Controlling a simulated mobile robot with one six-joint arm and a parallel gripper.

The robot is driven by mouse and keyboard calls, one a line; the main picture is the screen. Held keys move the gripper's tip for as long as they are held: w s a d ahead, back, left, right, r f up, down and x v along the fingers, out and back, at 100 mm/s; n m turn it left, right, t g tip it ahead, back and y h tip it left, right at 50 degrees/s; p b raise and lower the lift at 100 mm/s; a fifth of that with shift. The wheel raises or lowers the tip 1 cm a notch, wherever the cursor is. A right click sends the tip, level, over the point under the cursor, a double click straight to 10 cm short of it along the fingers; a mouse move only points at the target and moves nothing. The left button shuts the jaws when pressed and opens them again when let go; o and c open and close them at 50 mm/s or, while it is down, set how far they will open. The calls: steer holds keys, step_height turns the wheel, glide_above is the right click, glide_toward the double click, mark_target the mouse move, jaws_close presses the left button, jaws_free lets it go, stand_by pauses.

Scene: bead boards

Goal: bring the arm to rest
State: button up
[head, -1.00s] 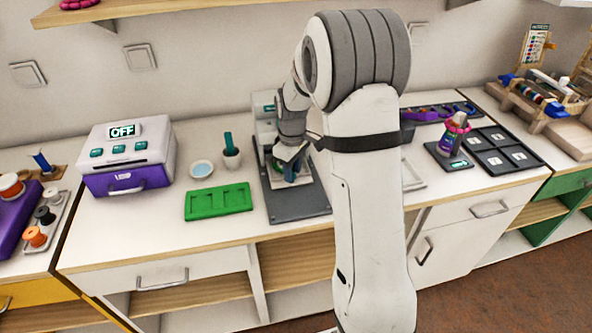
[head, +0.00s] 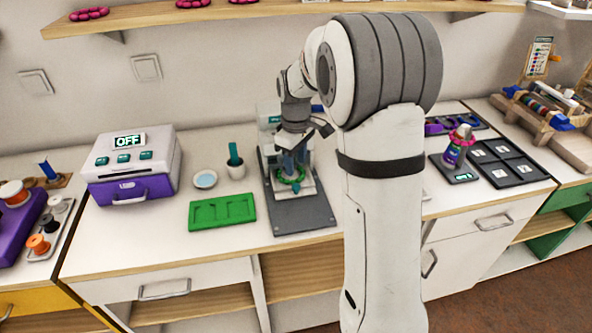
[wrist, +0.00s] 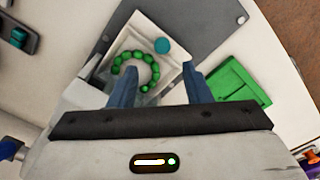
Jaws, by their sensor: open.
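My gripper (head: 290,165) is in the middle of the head view, above a grey machine base (head: 303,216) on the counter. In the wrist view its two blue fingers (wrist: 155,82) stand wide apart with nothing between them. Below and beyond the fingers, a ring of green beads (wrist: 126,66) lies on a white square plate (wrist: 168,95). The same green ring (head: 291,187) shows in the head view under my gripper. Whether the fingers touch the ring cannot be told. My white arm hides part of the counter to the right of the machine.
A shelf (head: 230,14) runs above.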

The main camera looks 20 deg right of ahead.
steer(key=shift+r, duration=0.3)
steer(key=shift+s+r, duration=0.2)
steer(key=s+a+r+m+t+p, duration=0.1)
steer(key=s+r+m, duration=0.2)
steer(key=s, duration=1)
steer(key=s+a+r+m+t+p, duration=0.1)
steer(key=s+r+m, duration=0.3)
steer(key=s, duration=0.8)
steer(key=shift+s+r+m+t+p, duration=0.3)
steer(key=shift+s+m+p, duration=0.1)
steer(key=shift+m, duration=0.3)
